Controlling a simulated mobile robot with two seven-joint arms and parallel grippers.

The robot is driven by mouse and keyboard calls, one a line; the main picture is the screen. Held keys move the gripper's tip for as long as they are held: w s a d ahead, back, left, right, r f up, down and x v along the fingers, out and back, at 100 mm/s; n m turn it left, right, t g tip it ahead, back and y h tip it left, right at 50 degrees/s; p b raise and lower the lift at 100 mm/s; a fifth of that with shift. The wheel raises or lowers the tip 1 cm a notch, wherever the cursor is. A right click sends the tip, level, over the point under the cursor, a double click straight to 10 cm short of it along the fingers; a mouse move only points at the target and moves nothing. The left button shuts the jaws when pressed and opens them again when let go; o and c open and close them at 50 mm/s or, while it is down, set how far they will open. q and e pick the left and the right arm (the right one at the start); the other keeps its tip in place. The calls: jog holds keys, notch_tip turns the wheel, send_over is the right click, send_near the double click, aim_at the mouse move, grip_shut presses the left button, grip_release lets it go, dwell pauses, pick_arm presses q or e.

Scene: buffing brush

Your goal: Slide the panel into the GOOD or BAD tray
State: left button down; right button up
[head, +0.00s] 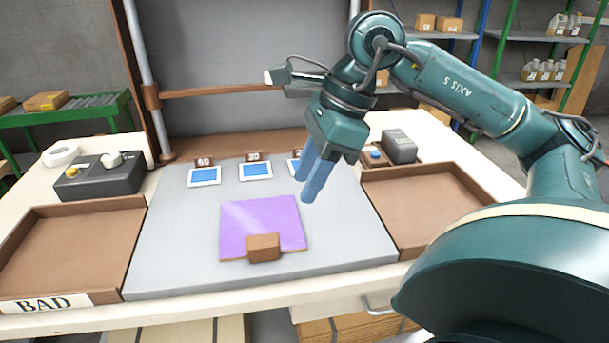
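The purple panel (258,220) lies flat on the grey work plate (165,251), with a small brown block (264,247) at its front edge. The BAD tray (72,238) is a brown, empty tray at the left, with its label on the front. Another brown tray (418,205) is at the right; its front is partly hidden by my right arm and no label shows. My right gripper (314,188) hangs above the plate just right of the panel, blue fingers pointing down. My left gripper is not in view.
Three small blue-screened gauges (255,171) stand along the back of the plate. A dark control box (99,175) and a white tape roll (61,155) are behind the BAD tray. A grey device (399,147) stands behind the right tray. An upright frame rises at the back.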

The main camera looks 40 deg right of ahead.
aim_at(276, 243)
jog(key=b+x, duration=0.1)
jog(key=x, duration=1.2)
jog(key=shift+f, duration=0.1)
grip_shut()
